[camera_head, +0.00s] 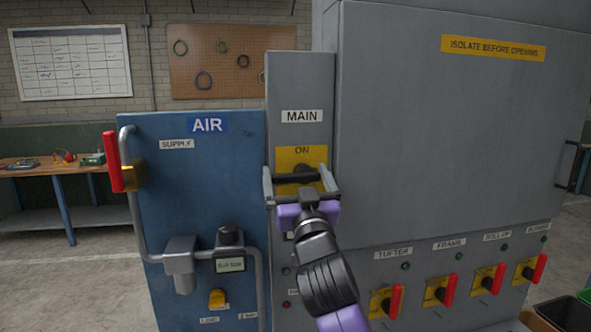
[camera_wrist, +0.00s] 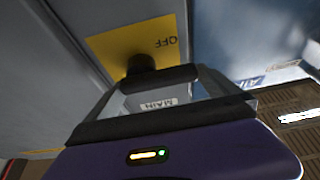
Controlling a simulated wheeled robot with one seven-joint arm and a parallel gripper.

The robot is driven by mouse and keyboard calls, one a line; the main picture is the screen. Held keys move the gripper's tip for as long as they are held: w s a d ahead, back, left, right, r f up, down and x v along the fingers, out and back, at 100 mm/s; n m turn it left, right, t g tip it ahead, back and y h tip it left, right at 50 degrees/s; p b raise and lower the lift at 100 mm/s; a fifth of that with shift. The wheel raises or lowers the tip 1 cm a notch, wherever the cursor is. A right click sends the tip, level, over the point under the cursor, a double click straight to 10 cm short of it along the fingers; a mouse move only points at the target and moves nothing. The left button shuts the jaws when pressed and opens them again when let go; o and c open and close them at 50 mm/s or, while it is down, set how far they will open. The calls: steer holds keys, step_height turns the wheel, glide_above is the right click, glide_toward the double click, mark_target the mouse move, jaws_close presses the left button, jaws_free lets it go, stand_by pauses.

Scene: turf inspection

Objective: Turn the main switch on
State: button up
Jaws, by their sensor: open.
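The main switch sits on a yellow plate (camera_head: 288,158) marked ON at its top, under the MAIN label (camera_head: 302,116) on the grey cabinet. In the wrist view the picture is inverted, and the yellow plate (camera_wrist: 122,43) shows OFF. A black switch handle (camera_head: 296,180) stands out from the plate and lies nearly level; it also shows in the wrist view (camera_wrist: 160,78). My gripper (camera_head: 297,174) is open in front of the plate, with one finger near each end of the handle. I cannot tell whether the fingers touch it. My gripper hides the plate's lower part in the head view.
A blue AIR panel (camera_head: 170,215) with pipes and a red handle (camera_head: 113,162) stands to the left. Several smaller red-handled switches, such as the TUFTER switch (camera_head: 396,300), line the cabinet's lower right. A workbench (camera_head: 60,172) is far left.

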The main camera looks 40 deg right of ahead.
steer(key=shift+w+d+r, duration=0.1)
steer(key=shift+w+d, duration=0.05)
steer(key=shift+w, duration=0.1)
steer(key=c, duration=1.7)
